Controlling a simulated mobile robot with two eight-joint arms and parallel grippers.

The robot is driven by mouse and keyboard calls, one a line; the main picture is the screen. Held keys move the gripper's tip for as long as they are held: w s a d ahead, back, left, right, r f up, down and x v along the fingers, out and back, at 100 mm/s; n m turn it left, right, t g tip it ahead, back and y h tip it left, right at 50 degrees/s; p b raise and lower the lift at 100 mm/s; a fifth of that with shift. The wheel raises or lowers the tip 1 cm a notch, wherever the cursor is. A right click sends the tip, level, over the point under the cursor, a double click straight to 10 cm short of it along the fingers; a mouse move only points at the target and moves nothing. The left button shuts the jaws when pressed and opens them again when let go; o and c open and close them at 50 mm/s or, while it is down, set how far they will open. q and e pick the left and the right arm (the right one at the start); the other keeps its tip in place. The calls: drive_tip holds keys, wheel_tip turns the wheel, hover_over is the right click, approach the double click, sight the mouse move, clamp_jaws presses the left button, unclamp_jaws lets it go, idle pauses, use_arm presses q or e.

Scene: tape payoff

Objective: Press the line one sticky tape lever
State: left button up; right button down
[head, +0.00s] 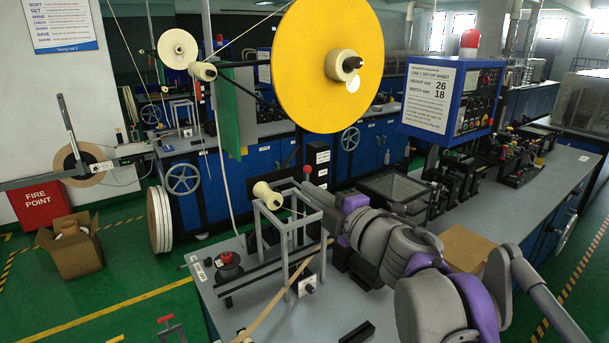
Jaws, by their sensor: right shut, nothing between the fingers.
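A red knob (307,170) shows just above the tips of my right gripper (312,190), in front of a black box with a white label. A second red knob (226,257) sits on a black base at the left end of the near bench. I cannot tell which of them is the line one sticky tape lever. My right arm comes in from the lower right. Its gripper is shut and empty, beside the grey wire frame (290,225). I cannot tell whether its tips touch the upper knob. My left gripper is not in view.
A large yellow reel (327,60) hangs above the near bench (225,310). A tan tape strip (275,308) runs past the frame. A blue control panel (452,98) stands at the back right. A cardboard box (72,250) and white reels (160,220) stand on the green floor.

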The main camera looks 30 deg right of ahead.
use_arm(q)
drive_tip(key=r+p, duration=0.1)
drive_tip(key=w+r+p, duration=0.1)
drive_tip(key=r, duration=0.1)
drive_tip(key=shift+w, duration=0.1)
use_arm(e)
drive_tip(key=w+d, duration=0.2)
drive_tip(key=w, duration=0.7)
drive_tip(key=shift+d+f, duration=0.3)
drive_tip(key=shift+w, duration=0.1)
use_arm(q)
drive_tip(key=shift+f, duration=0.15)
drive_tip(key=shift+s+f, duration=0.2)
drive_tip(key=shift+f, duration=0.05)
use_arm(e)
drive_tip(key=shift+d+m, duration=0.15)
drive_tip(key=shift+m, duration=0.25)
drive_tip(key=shift+r, duration=0.1)
